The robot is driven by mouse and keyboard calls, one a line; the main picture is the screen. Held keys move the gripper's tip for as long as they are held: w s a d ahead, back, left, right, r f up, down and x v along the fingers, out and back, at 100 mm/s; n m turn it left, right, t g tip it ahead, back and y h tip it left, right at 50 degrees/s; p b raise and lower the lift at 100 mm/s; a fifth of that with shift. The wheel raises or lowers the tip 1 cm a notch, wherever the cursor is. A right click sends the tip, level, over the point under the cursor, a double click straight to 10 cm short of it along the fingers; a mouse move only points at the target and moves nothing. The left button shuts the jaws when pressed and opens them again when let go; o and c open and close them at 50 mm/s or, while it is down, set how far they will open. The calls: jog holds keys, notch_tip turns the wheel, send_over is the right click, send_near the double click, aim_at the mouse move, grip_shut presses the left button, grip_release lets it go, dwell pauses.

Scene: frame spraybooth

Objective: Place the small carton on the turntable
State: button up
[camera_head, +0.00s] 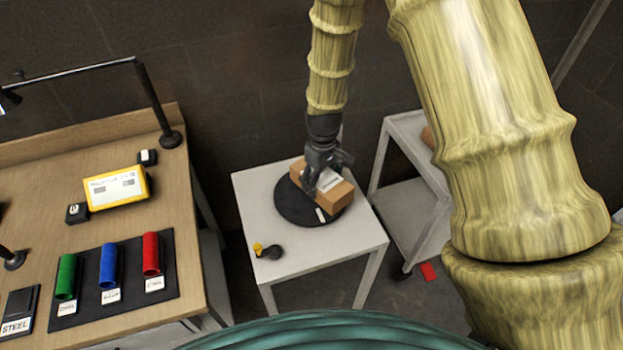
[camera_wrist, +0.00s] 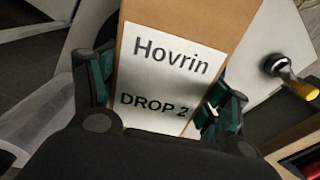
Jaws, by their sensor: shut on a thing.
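The small carton (camera_head: 337,195) is a brown box with a white label. In the wrist view the carton (camera_wrist: 240,12) fills the middle, and its label reads "Hovrin DROP 2". My gripper (camera_head: 322,177) is shut on the carton, with one finger on each side of it; the fingers also show in the wrist view (camera_wrist: 155,95). The turntable (camera_head: 287,206) is a dark round disc on a white table. The carton is over the disc in the head view; I cannot tell whether it touches it.
The white table (camera_head: 335,252) holds a small yellow-and-black knob (camera_head: 268,251) at its front left. A wooden bench (camera_head: 150,215) at left carries green, blue and red cylinders and a yellow device (camera_head: 117,188). A grey cart (camera_head: 410,215) stands at right, with a red item on the floor.

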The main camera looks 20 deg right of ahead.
aim_at(311, 176)
jog(key=w, duration=0.1)
jog(key=w+a, duration=0.1)
jog(key=w+a+p, duration=0.1)
jog(key=shift+a+f, duration=0.15)
jog(key=shift+f, duration=0.1)
jog(key=shift+s+f+p, duration=0.15)
jog(key=shift+f+p, duration=0.15)
jog(key=shift+f, duration=0.1)
jog(key=shift+f+p, duration=0.55)
jog(key=shift+f, duration=0.75)
jog(key=shift+f, duration=0.15)
jog(key=o, duration=1.4)
jog(key=shift+r+b, duration=2.1)
jog(key=shift+r, duration=4)
